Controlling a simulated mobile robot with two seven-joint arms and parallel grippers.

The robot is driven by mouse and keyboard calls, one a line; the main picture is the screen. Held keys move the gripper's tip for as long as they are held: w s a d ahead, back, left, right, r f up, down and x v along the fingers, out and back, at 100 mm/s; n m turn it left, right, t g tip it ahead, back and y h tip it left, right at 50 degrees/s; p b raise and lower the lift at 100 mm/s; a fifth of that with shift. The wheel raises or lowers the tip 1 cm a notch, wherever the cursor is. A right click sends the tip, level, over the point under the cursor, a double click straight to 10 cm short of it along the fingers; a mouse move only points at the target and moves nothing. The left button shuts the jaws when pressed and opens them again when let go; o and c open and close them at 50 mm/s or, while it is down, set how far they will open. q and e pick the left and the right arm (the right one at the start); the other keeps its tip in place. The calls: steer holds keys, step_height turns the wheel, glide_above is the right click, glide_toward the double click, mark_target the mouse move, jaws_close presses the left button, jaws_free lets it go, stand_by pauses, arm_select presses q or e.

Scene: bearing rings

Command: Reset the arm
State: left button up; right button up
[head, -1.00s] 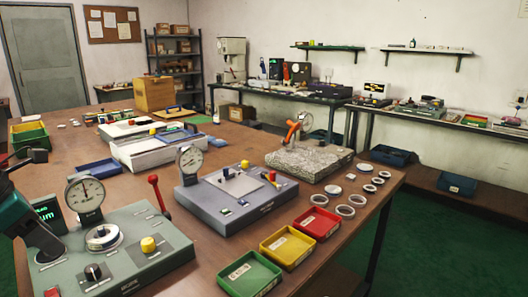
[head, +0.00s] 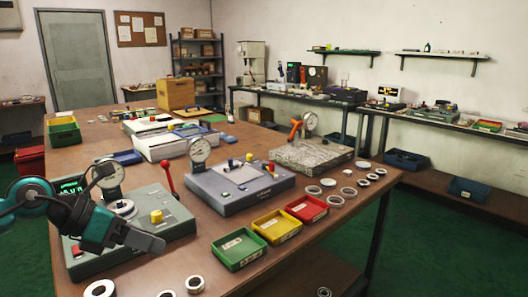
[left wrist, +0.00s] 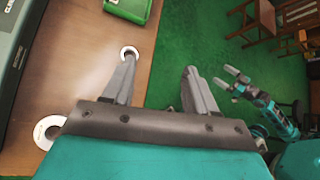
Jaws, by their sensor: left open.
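My left gripper (head: 152,243) hangs in front of the grey-green gauge station (head: 180,222) at the table's near left. In the left wrist view its two fingers (left wrist: 160,70) are apart with nothing between them. Below them lie one metal ring (left wrist: 130,52) close to the left fingertip and another ring (left wrist: 47,132) at lower left. A second teal arm, my right one, shows at right in that view. Its gripper (left wrist: 226,77) has two separated prongs and looks empty over the green floor.
Green (head: 238,249), yellow (head: 277,226) and red (head: 306,208) trays line the table's front edge. Several rings (head: 336,200) lie to their right. A blue-grey gauge station (head: 238,188) and a granite stand (head: 310,155) stand behind. Near rings (head: 195,284) lie at the front.

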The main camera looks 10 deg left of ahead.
arm_select(q)
steer(key=w+d+r+n+t+h, duration=0.1)
steer(key=d+r+n+t+h, duration=0.35)
steer(key=d+n+t, duration=0.7)
steer(key=s+a+f+n+g+y, duration=0.2)
steer(key=a+f+n+y, duration=0.2)
steer(key=f+n+y, duration=0.5)
steer(key=s+a+f+n+g+y, duration=0.1)
steer(key=s+a+f+n+y, duration=0.4)
steer(key=n, duration=0.8)
steer(key=s+d+f+n+g+h, duration=0.1)
steer(key=s+d+f+n+g, duration=0.2)
steer(key=s+f+g, duration=0.4)
steer(key=s+d+f+n+g+h, duration=0.1)
steer(key=s+d+f+n+g, duration=0.25)
steer(key=s, duration=0.55)
steer(key=w+d+f+m+t+h+p, duration=0.1)
steer(key=w+d+f+t+p, duration=0.2)
steer(key=w+f+t+p, duration=0.1)
steer(key=shift+w+f+t, duration=0.9)
steer(key=shift+w+t, duration=0.5)
steer(key=shift+w, duration=0.35)
steer(key=shift+h, duration=0.25)
